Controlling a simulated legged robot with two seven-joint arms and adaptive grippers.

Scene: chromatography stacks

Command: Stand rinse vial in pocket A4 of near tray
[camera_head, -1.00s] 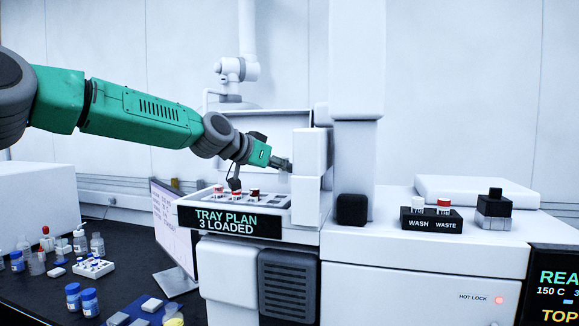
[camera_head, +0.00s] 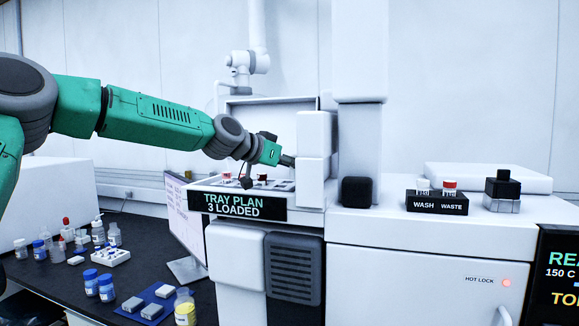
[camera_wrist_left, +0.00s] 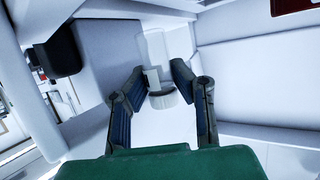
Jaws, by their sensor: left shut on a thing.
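My left gripper (camera_head: 287,160) reaches over the tray area of the white machine, just left of a white block on its column. In the left wrist view the fingers (camera_wrist_left: 160,80) are shut on a small pale cylindrical thing (camera_wrist_left: 165,99), apparently the rinse vial. My arm's dark parts hide some of the tray; pocket letters are unreadable. My right gripper is out of view.
A white block (camera_head: 314,146) and the column (camera_head: 361,145) stand close right of the gripper. The tray plan sign (camera_head: 237,205) fronts the tray. WASH and WASTE vials (camera_head: 436,203) stand farther right. Bottles and racks crowd the dark bench (camera_head: 140,250) at left.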

